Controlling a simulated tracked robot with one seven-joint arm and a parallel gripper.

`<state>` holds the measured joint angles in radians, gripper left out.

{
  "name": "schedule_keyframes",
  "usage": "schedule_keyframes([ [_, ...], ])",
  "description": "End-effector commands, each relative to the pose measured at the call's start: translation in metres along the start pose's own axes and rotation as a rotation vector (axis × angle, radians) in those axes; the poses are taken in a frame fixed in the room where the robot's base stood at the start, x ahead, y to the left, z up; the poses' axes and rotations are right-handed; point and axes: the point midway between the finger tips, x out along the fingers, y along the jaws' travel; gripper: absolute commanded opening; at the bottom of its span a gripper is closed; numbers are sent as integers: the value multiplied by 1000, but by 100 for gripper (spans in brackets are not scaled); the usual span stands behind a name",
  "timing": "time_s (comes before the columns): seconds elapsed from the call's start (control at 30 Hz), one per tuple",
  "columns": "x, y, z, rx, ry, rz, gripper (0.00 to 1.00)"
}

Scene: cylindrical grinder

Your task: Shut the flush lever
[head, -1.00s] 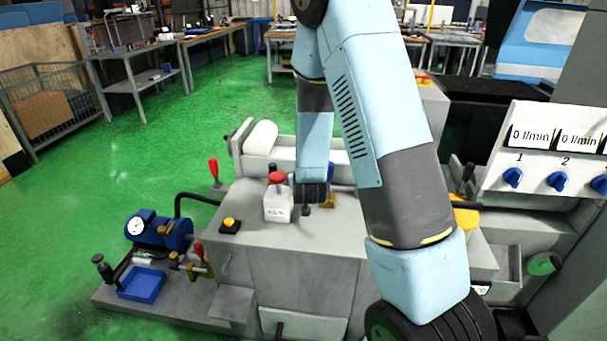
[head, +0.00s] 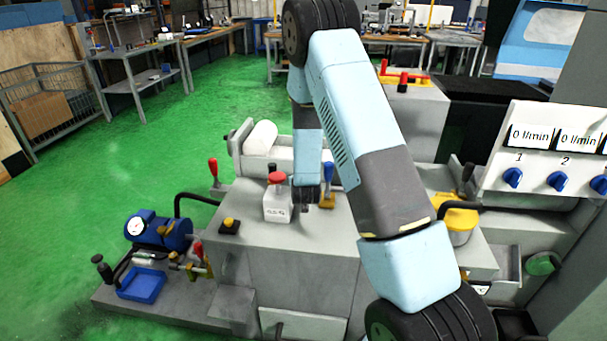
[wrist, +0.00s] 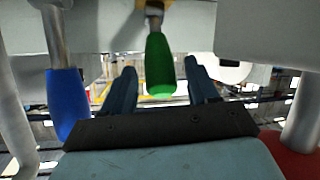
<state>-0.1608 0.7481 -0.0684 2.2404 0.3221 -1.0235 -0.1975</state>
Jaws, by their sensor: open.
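No label shows which handle is the flush lever. In the wrist view a green handle (wrist: 160,66) on a metal stem lies between the two fingers of my gripper (wrist: 162,82), which are apart; I cannot tell whether they touch it. A blue handle (wrist: 66,100) is outside the fingers on the left. In the head view my gripper (head: 306,204) is low over the grey machine top, between a white bottle with a red cap (head: 277,200) and a blue-handled lever (head: 328,176). The green handle is hidden there.
A yellow-lidded container (head: 457,222) is right of my arm. A panel with blue knobs (head: 550,150) stands at the right. Green floor is free at left.

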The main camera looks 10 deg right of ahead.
Motion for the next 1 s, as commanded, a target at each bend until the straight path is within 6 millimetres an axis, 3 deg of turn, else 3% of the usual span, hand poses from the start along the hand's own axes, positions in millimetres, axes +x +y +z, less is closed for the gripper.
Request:
schedule_keyframes([
  [0.1, 18, 0, 0, 0, 1, 1, 59],
  [0.3, 36, 0, 0, 0, 0, 0, 59],
  [0.7, 41, 0, 0, 0, 1, -1, 58],
  [1.0, 41, -1, 0, 0, 0, -1, 29],
])
